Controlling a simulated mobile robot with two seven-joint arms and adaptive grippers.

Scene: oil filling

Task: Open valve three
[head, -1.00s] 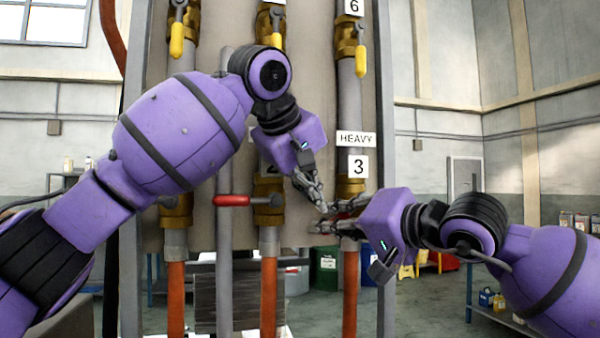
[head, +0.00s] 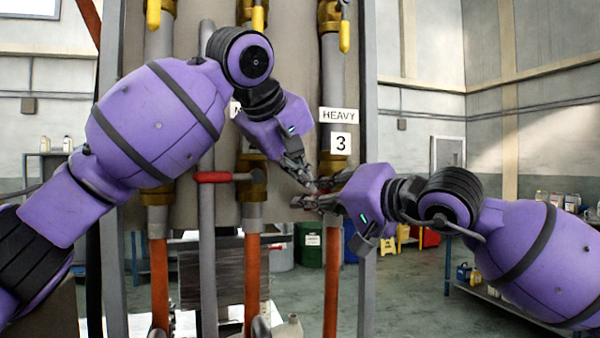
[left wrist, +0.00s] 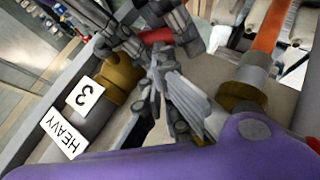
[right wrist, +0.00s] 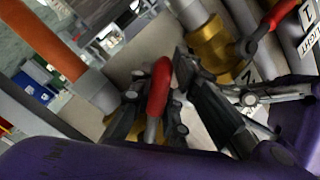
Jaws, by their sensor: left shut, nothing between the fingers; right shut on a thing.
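Valve three is a brass valve (head: 331,166) on a vertical pipe, under the labels "HEAVY" (head: 338,115) and "3" (head: 341,144). Its red handle shows in the left wrist view (left wrist: 157,36) and the right wrist view (right wrist: 158,88); in the head view it is mostly hidden by the fingers. My right gripper (head: 313,200) comes from the right and is shut on the red handle. My left gripper (head: 309,188) is shut and empty, with its fingertips close beside the right fingers, left of the valve. I cannot tell whether the two grippers touch.
Another red valve handle (head: 213,177) lies to the left, near a grey pipe (head: 207,230). Orange pipes (head: 332,275) run down below the valves. Yellow-handled valves (head: 344,36) sit higher up. A grey post (head: 368,80) stands just right of valve three.

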